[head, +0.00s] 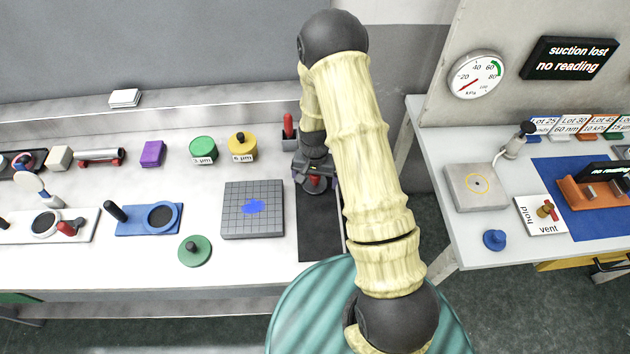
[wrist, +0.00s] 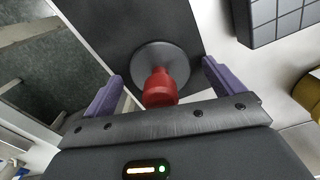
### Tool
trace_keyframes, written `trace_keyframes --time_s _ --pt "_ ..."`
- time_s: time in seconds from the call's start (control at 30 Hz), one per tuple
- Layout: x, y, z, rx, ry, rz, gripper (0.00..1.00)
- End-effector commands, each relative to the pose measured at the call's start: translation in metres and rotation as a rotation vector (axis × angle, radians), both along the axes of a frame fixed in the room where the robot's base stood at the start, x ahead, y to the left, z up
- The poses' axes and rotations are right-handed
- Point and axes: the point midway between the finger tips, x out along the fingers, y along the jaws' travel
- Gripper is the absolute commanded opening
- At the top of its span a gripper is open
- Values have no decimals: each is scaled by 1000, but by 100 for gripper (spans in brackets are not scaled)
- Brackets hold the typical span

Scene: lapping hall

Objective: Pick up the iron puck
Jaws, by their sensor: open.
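The iron puck is a grey disc with a red knob, and it lies on a black mat on the left bench. In the wrist view the puck (wrist: 150,58) is near the top middle, its red knob pointing toward the camera. In the head view the puck (head: 314,189) is partly hidden under my gripper (head: 315,174). In the wrist view my gripper (wrist: 163,72) is open, with one purple finger on each side of the red knob. I see gaps between both fingers and the knob.
The black mat (head: 318,235) lies at the bench's right edge. A gridded grey plate (head: 236,222) is to its left. An upright red handle (head: 288,126) stands behind my gripper. A green disc (head: 195,251) is at front left. A gap separates the right table (head: 440,160).

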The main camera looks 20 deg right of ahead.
Motion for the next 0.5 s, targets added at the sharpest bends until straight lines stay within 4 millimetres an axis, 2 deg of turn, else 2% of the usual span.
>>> trace_keyframes --time_s 0.03,0.33,0.5 --pt "0 0 0 0 0 0 90" --pt "0 0 0 0 0 0 32" --pt "0 0 1 0 -1 0 32"
